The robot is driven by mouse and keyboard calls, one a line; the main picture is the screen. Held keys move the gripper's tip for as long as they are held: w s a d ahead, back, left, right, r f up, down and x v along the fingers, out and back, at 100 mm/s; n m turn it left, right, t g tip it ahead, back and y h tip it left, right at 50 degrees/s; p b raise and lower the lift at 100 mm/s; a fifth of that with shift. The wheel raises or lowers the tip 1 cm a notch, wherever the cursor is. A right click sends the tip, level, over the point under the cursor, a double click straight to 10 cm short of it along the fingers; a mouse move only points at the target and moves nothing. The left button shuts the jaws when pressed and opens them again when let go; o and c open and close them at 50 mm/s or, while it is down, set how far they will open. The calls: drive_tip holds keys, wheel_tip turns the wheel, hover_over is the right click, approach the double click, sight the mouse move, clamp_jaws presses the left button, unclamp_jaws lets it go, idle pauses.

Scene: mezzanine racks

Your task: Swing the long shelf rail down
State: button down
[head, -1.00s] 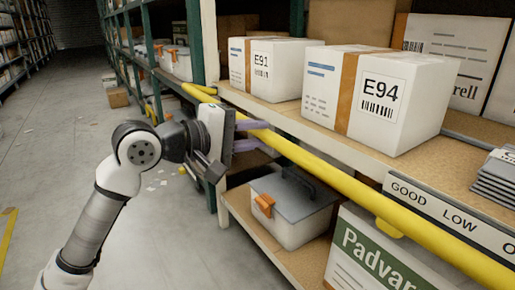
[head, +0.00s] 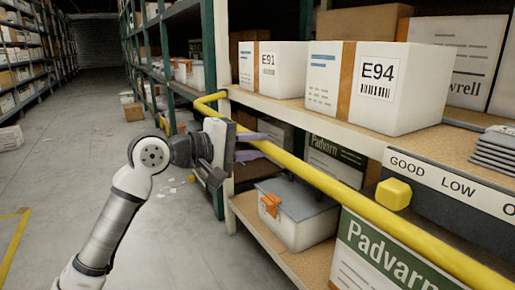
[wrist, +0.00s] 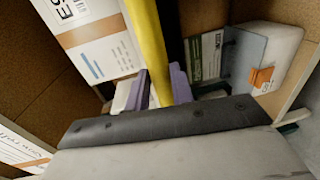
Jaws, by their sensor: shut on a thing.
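The long shelf rail (head: 345,196) is a yellow bar running across the front of the rack in the head view, sloping in the picture from upper left to lower right. Its far end bends at a yellow elbow (head: 207,103) by the green upright. My gripper (head: 250,146) is shut on the rail near that far end. In the wrist view the rail (wrist: 148,40) passes between the two purple fingers of my gripper (wrist: 160,88). The rail lies in front of the opening below the upper shelf's edge.
White boxes E91 (head: 273,67) and E94 (head: 378,87) stand on the upper shelf. A grey-lidded bin (head: 297,222) and a Padvarn box (head: 385,260) sit below, behind the rail. The aisle floor at left is mostly clear.

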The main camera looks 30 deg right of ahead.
drive_tip(key=shift+s+d+f, duration=0.1)
drive_tip(key=shift+d+f, duration=0.1)
drive_tip(key=shift+f, duration=0.6)
drive_tip(key=c, duration=1.2)
unclamp_jaws()
drive_tip(key=shift+f, duration=0.1)
drive_tip(key=shift+c, duration=0.2)
drive_tip(key=a+r+p, duration=0.2)
drive_tip(key=a+p, duration=0.1)
drive_tip(key=a, duration=1)
drive_tip(key=shift+s+a+r, duration=0.3)
drive_tip(key=shift+s+a, duration=0.05)
drive_tip(key=shift+s, duration=0.1)
